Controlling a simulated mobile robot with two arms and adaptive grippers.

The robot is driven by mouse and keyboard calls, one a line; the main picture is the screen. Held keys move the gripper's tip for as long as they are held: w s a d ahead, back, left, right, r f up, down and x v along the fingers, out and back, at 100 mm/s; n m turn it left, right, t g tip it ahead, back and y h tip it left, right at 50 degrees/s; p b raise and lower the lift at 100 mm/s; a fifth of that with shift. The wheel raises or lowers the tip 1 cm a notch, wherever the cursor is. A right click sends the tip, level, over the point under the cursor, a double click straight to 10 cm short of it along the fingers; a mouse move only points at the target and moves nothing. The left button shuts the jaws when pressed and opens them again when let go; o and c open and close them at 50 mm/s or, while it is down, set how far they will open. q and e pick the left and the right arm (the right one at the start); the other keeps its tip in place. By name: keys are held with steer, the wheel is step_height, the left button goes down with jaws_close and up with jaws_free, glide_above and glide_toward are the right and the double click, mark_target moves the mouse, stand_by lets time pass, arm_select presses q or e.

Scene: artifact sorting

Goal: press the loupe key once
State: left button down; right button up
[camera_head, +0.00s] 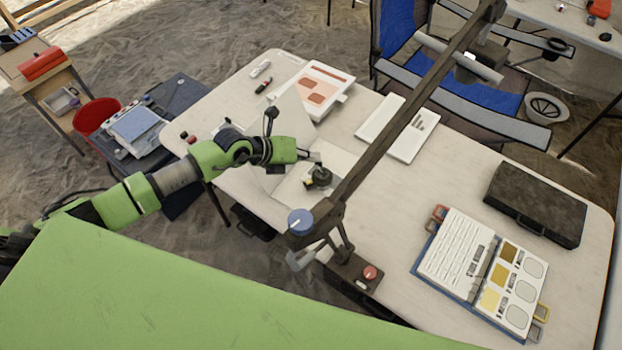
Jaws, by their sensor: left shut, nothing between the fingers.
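A dark box (352,280) with a round red button (370,272) on top sits at the near edge of the table. The button looks like the loupe key, though no label can be read. A long brown jointed arm with a blue knob (300,221) rises beside the box and crosses the view to the upper right. My left gripper (311,184) is shut and empty, over the pale sheet in the middle of the table. It is up and left of the red button and apart from it. My right gripper is out of view.
The white table (455,185) bears a white tray (413,147), a white-and-orange case (318,91), a black case (537,203) and an open sample folder (482,270). A blue chair (405,35) stands behind. The brown arm spans the space right of my gripper.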

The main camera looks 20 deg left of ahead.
mark_target(309, 182)
arm_select(q)
steer(key=shift+w+a+f+y, duration=0.1)
steer(key=shift+a+f+y, duration=0.1)
steer(key=shift+a, duration=0.25)
steer(key=shift+a+f+y, duration=0.1)
steer(key=shift+a+y, duration=0.1)
steer(key=shift+a, duration=0.2)
steer(key=shift+f, duration=0.1)
step_height(309, 182, down, 8)
steer(key=b, duration=0.7)
steer(key=shift+f+b, duration=0.25)
steer(key=shift+b, duration=0.1)
steer(key=shift+f, duration=0.1)
stand_by(0.4)
